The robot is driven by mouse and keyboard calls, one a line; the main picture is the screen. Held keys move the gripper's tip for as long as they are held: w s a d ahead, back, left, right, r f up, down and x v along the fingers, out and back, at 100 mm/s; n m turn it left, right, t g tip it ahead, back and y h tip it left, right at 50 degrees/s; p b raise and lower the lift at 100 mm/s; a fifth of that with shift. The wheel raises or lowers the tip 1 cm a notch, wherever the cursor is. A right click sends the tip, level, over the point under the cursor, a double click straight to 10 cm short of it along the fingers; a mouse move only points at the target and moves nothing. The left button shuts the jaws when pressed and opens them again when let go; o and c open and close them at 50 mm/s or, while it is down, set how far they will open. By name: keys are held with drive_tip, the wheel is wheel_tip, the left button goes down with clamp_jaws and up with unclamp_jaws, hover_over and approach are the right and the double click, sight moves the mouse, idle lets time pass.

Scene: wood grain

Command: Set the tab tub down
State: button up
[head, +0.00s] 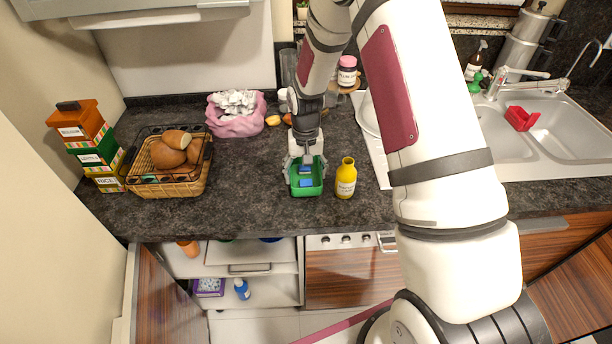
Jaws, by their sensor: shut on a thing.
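The tab tub looks to be the green open tub (307,191) with blue pieces in it, at the middle of the dark counter (250,212). My gripper (304,170) reaches down over the tub and is shut on it. The fingers are at the tub's far part and partly cover its inside. The tub is upright. I cannot tell whether its base touches the counter or hangs just above it.
A yellow bottle (346,180) stands close to the tub's right. A bread basket (168,176) and stacked boxes (88,150) are at the left. A pink bag (236,122) is behind. Counter between basket and tub is clear. An open cabinet (250,285) lies below the front edge.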

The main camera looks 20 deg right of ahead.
drive_tip(key=shift+f, duration=0.8)
drive_tip(key=shift+f, duration=0.2)
drive_tip(key=o, duration=1.1)
drive_tip(key=shift+c, duration=0.2)
drive_tip(key=shift+o, duration=0.5)
drive_tip(key=shift+r, duration=0.2)
